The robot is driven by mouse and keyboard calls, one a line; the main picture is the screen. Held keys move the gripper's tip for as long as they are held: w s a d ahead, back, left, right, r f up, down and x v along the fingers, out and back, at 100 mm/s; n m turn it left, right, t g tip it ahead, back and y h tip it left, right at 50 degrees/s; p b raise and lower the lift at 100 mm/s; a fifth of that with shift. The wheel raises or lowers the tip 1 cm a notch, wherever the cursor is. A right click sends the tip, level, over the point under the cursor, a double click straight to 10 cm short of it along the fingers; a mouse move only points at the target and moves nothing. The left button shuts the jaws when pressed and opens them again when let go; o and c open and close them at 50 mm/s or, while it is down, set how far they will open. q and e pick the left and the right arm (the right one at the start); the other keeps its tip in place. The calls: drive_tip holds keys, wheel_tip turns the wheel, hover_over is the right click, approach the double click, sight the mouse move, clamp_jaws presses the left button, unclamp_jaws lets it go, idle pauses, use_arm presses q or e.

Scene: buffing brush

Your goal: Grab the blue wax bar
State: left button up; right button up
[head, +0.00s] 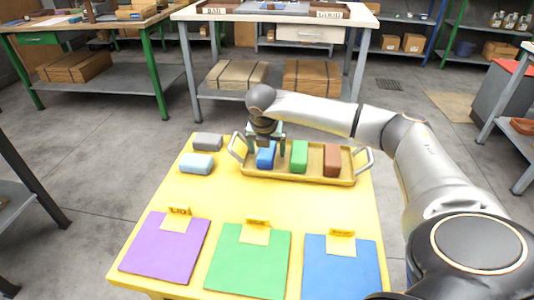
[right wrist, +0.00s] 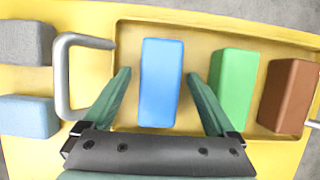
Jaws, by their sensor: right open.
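The blue wax bar (head: 265,156) lies in the left part of a yellow tray (head: 318,178) with grey handles, on the yellow table. My right gripper (head: 268,140) is over the left end of the tray, right at the blue bar. In the right wrist view the blue bar (right wrist: 161,82) stands between the two green fingers of the open gripper (right wrist: 158,80), with a gap on each side. The fingers do not appear to touch it. My left gripper is not in view.
A green bar (head: 299,156) and a brown bar (head: 332,160) share the tray. A grey block (head: 208,142) and a light blue block (head: 197,163) lie left of it. Purple (head: 164,248), green (head: 248,262) and blue (head: 341,268) mats with labels lie in front.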

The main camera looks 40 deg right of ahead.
clamp_jaws()
idle(0.8)
